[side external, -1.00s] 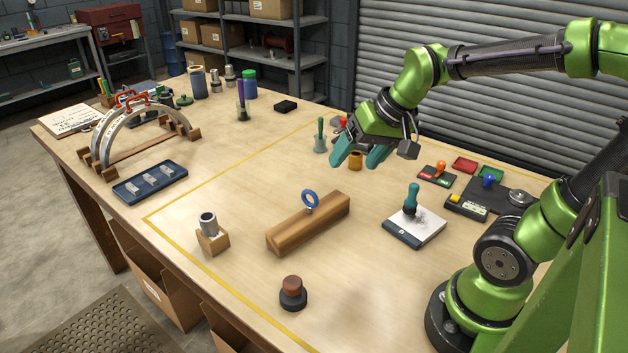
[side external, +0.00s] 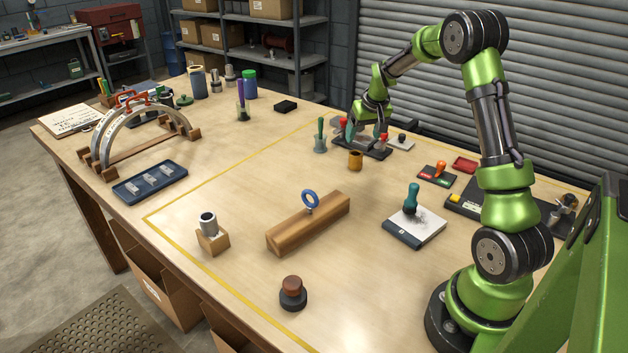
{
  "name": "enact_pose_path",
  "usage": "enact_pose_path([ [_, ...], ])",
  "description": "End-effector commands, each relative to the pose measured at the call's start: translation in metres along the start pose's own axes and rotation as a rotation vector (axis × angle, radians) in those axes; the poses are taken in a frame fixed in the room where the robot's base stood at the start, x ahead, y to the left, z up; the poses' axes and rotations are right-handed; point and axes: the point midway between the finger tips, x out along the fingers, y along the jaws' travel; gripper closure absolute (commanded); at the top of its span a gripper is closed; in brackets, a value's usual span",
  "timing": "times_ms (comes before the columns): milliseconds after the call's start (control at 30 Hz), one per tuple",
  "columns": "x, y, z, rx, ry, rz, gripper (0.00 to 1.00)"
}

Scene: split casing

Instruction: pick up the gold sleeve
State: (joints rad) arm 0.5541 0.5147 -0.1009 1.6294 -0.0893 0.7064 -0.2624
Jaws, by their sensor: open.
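The gold sleeve (side external: 355,160) is a short, upright cylinder standing on the table, just to the right of a grey cup with a green-handled tool. My gripper (side external: 359,131) is behind and above it in the picture, over or beside a dark tray with red-topped items, apart from the sleeve. One teal finger shows clearly; the other is hard to make out among the items. The gripper is open, and I see nothing held in it.
The dark tray (side external: 376,153) lies behind the sleeve. A wooden block with a blue ring (side external: 310,198) and a teal-handled stamp (side external: 411,200) are nearer. The table between them is clear.

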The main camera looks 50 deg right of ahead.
Motion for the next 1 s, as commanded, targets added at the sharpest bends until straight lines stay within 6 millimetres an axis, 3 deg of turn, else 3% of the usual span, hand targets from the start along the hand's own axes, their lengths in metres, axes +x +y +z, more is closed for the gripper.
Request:
enact_pose_path([
  [100,0.028,0.000,0.001,0.003,-0.005,0.000,0.24],
  [233,0.050,0.001,0.001,0.003,-0.003,0.000,0.24],
  [467,0.066,0.000,0.001,0.003,0.000,-0.001,0.24],
  [800,0.111,-0.001,0.002,0.003,-0.001,-0.001,0.24],
  [1000,0.115,-0.001,0.002,0.003,0.001,-0.001,0.24],
])
